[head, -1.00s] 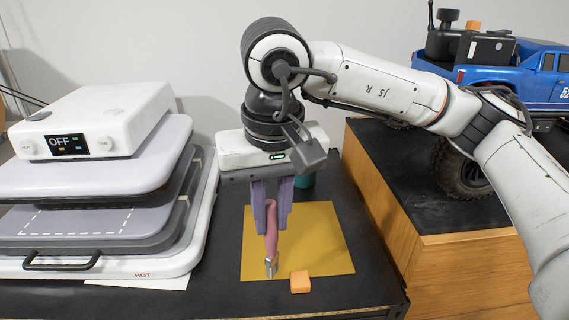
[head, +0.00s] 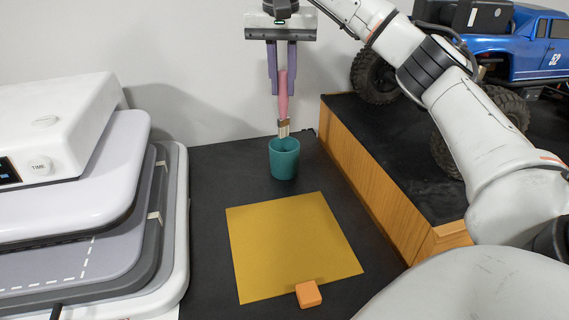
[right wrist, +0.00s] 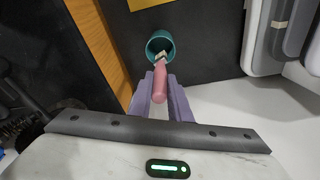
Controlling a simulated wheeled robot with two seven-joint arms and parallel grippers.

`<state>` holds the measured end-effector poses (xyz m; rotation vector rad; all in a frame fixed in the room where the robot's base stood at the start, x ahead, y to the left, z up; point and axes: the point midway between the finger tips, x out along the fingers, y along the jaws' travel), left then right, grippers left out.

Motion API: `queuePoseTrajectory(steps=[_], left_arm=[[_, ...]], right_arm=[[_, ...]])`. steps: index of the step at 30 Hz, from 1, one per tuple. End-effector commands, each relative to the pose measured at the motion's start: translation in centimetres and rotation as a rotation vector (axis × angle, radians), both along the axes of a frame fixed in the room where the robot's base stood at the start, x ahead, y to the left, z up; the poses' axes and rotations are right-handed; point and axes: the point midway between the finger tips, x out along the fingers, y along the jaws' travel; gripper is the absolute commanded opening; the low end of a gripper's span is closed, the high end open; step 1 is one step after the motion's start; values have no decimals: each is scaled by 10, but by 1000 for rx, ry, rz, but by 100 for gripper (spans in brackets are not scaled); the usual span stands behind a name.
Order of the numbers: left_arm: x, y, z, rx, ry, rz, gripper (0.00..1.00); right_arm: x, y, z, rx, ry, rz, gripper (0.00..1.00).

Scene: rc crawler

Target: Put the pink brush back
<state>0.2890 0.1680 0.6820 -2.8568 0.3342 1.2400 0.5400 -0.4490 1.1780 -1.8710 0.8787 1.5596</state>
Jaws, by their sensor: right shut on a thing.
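The pink brush (head: 283,97) hangs upright, bristles down, in my right gripper (head: 283,92), which is shut on its handle. The brush tip is just above or at the mouth of the teal cup (head: 284,160), which stands upright on the black table. In the right wrist view the brush (right wrist: 160,82) points from my right gripper (right wrist: 160,95) toward the opening of the teal cup (right wrist: 153,43). I cannot tell whether the tip is inside the rim. My left gripper is not in view.
A yellow mat (head: 290,245) lies in front of the cup, with an orange block (head: 308,294) at its near edge. A white heat press (head: 160,270) stands at left. A wooden platform (head: 375,200) with a blue truck (head: 520,55) is at right.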

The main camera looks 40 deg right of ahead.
Motion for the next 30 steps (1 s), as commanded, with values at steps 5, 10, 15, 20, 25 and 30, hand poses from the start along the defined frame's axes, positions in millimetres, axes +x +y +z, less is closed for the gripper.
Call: queuePoseTrajectory(steps=[5,10,15,20,25,30], left_arm=[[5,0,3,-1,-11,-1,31],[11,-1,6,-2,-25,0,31],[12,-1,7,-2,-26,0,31],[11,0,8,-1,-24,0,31],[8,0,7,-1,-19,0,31],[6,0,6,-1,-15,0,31]], right_arm=[[-1,-5,-26,0,6,-9,0],[-1,-5,-54,-1,3,-10,0],[-1,-5,-65,-1,1,-9,0],[-1,-5,-86,-1,5,-10,0],[-1,-4,-99,-1,0,-9,0],[0,-4,-99,-1,0,-9,0]])
